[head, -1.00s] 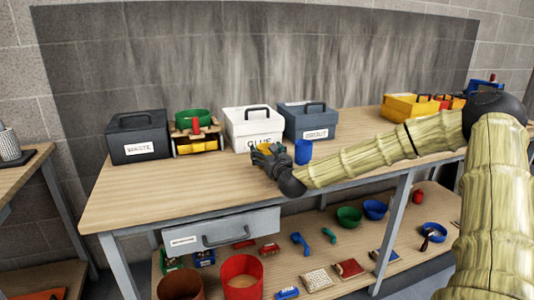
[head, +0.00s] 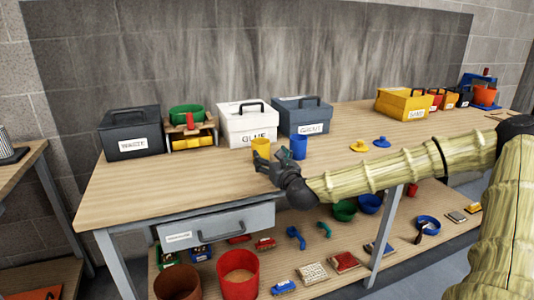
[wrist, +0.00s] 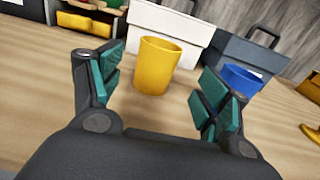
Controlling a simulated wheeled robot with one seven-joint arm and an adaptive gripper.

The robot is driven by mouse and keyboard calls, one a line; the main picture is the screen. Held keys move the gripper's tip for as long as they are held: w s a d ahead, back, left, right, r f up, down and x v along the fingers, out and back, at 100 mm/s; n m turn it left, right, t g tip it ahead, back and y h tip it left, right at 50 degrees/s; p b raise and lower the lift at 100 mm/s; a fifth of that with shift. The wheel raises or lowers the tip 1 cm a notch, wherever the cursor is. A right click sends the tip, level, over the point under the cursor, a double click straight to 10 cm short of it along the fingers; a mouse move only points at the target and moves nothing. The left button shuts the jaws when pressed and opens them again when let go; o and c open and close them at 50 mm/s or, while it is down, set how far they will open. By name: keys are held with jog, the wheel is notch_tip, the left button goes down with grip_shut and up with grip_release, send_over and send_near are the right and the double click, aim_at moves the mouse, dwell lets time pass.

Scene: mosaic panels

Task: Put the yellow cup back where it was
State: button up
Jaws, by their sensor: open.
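The yellow cup (head: 261,147) stands upright on the wooden workbench (head: 200,178), in front of the white box labelled GLUE. In the wrist view the yellow cup (wrist: 157,65) is beyond and between my fingertips, with no finger touching it. My gripper (head: 269,163) is open and empty, just in front of the cup and low over the bench. It also shows in the wrist view (wrist: 158,92), with teal pads spread apart.
A blue cup (head: 299,147) stands close at the right of the yellow cup. The GLUE box (head: 249,122), a grey-blue box (head: 302,114) and a dark WASTE box (head: 131,131) line the back. The left front bench is clear.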

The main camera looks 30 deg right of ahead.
jog(key=shift+v, duration=1.6)
